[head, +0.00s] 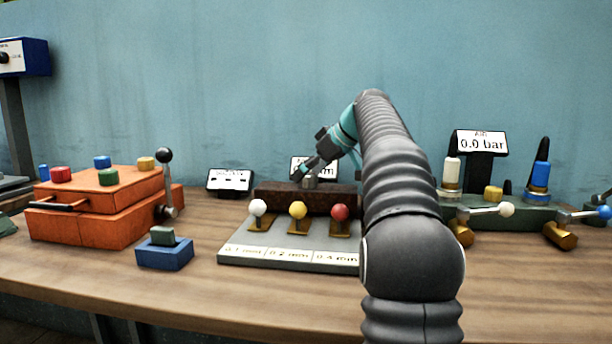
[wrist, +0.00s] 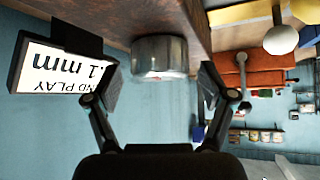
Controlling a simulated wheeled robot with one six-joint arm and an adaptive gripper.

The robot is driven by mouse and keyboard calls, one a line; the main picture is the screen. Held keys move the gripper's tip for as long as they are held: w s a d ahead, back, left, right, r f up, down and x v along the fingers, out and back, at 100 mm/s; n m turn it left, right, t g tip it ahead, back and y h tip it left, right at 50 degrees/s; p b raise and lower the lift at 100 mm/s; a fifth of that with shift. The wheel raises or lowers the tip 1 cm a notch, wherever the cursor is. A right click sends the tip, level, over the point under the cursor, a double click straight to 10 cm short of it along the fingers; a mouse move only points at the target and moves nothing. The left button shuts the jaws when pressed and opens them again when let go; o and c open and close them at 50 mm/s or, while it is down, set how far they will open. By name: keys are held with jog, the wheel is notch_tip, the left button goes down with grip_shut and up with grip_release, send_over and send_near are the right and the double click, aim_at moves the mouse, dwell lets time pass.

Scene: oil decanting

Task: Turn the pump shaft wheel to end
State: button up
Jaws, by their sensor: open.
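The pump shaft wheel (wrist: 160,56) is a short grey metal cylinder on the dark rusty block in the wrist view. It also shows small on top of the block in the head view (head: 310,183), close to my gripper (head: 312,168). In the wrist view my gripper (wrist: 157,80) is open, with one finger on each side of the wheel. Gaps show between the fingers and the wheel, and nothing is held. An end play display (wrist: 65,70) reads upside down, ending in ".1 mm"; its first digit is hidden. In the head view my arm hides part of the block.
In front of the rusty block (head: 280,198) stand levers with a white ball (head: 258,208), a yellow ball (head: 298,210) and a red ball (head: 340,212). An orange box (head: 100,225) is at left. An air gauge (head: 480,142) reading 0.0 bar stands at right.

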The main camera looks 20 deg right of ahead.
jog(key=shift+w+a+f, duration=0.2)
jog(key=shift+w+f, duration=0.15)
jog(key=shift+f, duration=0.05)
jog(key=c, duration=1.2)
jog(key=shift+o, duration=0.2)
